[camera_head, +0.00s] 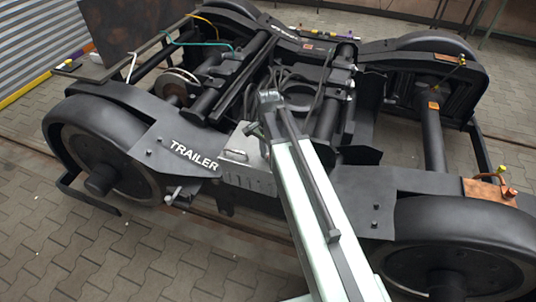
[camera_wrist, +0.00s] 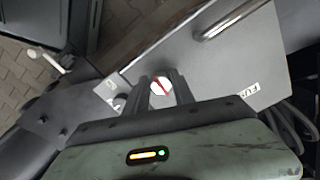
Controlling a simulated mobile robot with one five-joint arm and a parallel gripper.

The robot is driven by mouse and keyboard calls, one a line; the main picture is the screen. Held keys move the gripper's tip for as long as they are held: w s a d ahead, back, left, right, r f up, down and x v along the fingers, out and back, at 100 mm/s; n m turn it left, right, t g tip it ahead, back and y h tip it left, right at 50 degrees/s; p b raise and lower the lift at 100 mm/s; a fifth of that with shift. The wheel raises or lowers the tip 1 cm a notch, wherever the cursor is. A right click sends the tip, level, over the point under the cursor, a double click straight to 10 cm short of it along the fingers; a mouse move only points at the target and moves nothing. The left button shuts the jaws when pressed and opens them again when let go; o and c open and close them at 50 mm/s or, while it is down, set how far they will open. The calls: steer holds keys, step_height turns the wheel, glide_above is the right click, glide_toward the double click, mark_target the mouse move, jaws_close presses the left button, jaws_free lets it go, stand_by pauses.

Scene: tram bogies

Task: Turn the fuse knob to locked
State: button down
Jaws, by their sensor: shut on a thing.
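The fuse box is a grey metal box (camera_head: 248,180) on the bogie frame, right of the word TRAILER. In the wrist view its grey face (camera_wrist: 215,70) shows a bar handle and a partly cut-off label beginning "FU". The fuse knob (camera_wrist: 159,84) shows as a small white round with a red line lying at a slant. My gripper (camera_wrist: 162,88) has one finger on each side of the knob and is shut on it. The fingers hide the knob's sides.
A small round fitting (camera_wrist: 120,102) sits left of the fingers, near a small white label. Black cables (camera_wrist: 290,125) hang at the right of the wrist view. A wheel (camera_head: 100,165) stands left of the box. Paved floor (camera_head: 110,255) is clear in front.

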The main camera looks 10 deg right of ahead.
mark_target(268, 156)
steer(key=c, duration=1.1)
jaws_free()
steer(key=shift+o, duration=0.2)
step_height(268, 156, up, 8)
steer(key=p, duration=0.7)
steer(key=shift+f+p, duration=0.1)
steer(key=shift+p, duration=0.3)
steer(key=s+r+n+p, duration=0.7)
steer(key=s+n, duration=0.1)
steer(key=n, duration=0.3)
steer(key=shift+s+a, duration=0.25)
steer(key=shift+a, duration=0.1)
